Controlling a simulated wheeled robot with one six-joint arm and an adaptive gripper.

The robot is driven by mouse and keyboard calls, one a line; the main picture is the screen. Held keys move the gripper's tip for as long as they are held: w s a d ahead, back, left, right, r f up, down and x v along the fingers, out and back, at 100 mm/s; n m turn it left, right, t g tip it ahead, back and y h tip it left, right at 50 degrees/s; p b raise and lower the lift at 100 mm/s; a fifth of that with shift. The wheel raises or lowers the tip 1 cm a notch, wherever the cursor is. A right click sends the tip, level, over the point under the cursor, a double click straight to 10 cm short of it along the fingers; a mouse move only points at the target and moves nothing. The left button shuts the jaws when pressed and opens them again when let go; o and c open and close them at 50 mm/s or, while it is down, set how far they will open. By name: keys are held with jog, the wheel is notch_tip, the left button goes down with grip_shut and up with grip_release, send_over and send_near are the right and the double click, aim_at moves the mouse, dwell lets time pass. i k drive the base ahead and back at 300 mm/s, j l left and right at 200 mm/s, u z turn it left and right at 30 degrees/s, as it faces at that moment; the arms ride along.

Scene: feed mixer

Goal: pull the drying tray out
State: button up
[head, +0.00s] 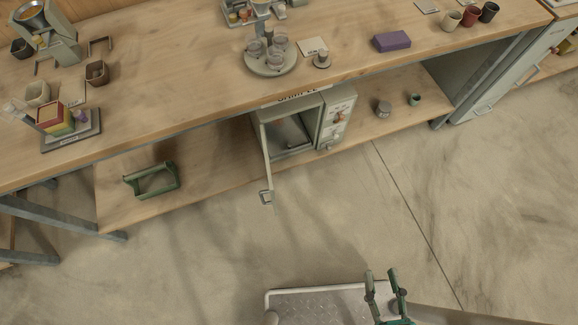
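A small grey oven (322,118) stands on the lower shelf under the workbench. Its door (267,158) is swung open toward the floor side, with a handle at its lower end. Inside the dark opening a grey flat surface (292,131) shows, which looks like the drying tray; its front edge and any grip are too small to tell. My gripper (384,276) is low in the head view, far in front of the oven and over the floor side. Its two fingers are apart with nothing visible between them.
The workbench top (190,85) overhangs the oven. The concrete floor (340,220) between gripper and oven is clear.

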aim_at(284, 135)
jog(key=k+j+z, duration=0.1)
jog(key=j, duration=0.3)
jog(key=k+j, duration=0.1)
jog(key=j, duration=0.35)
jog(key=k+j+z, duration=0.15)
jog(key=j, duration=0.25)
jog(key=k+j+z, duration=0.1)
jog(key=j, duration=0.3)
jog(key=k+j+z, duration=0.1)
jog(key=j, duration=0.3)
jog(key=i+l+u, duration=0.2)
jog(key=i+l, duration=0.15)
jog(key=i+l+u, duration=0.15)
jog(key=i+l, duration=0.15)
jog(key=l, duration=0.2)
jog(key=i+l+u, duration=0.2)
jog(key=l, duration=0.3)
jog(key=i+j+z, duration=0.15)
jog(key=i, duration=0.3)
jog(key=i+j+z, duration=0.15)
jog(key=i, duration=0.35)
jog(key=j, duration=0.1)
